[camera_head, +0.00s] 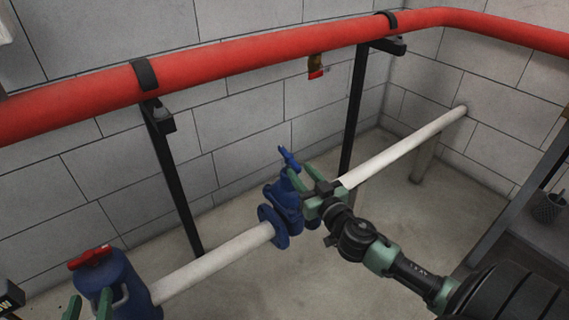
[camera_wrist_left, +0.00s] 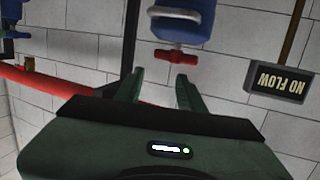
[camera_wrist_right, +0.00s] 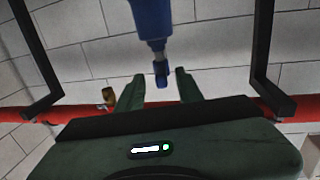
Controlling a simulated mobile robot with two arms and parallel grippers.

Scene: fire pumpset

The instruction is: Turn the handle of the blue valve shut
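The blue valve (camera_head: 283,208) sits on the white pipe in the head view, with its blue handle (camera_head: 289,158) on top. My right gripper (camera_head: 303,170) is beside the valve, just right of the handle. In the right wrist view the valve (camera_wrist_right: 151,18) hangs at the top, and the handle end (camera_wrist_right: 161,72) appears between the tips of the open fingers; contact cannot be told. My left gripper (camera_head: 89,304) is open at the bottom left, near a blue body (camera_head: 118,283) with a red handle (camera_head: 90,257). That red handle (camera_wrist_left: 177,57) is just beyond its fingertips in the left wrist view.
A thick red pipe (camera_head: 230,59) runs along the wall above, on black posts (camera_head: 178,190). The white pipe (camera_head: 212,262) crosses below. Bare floor lies behind the pipe.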

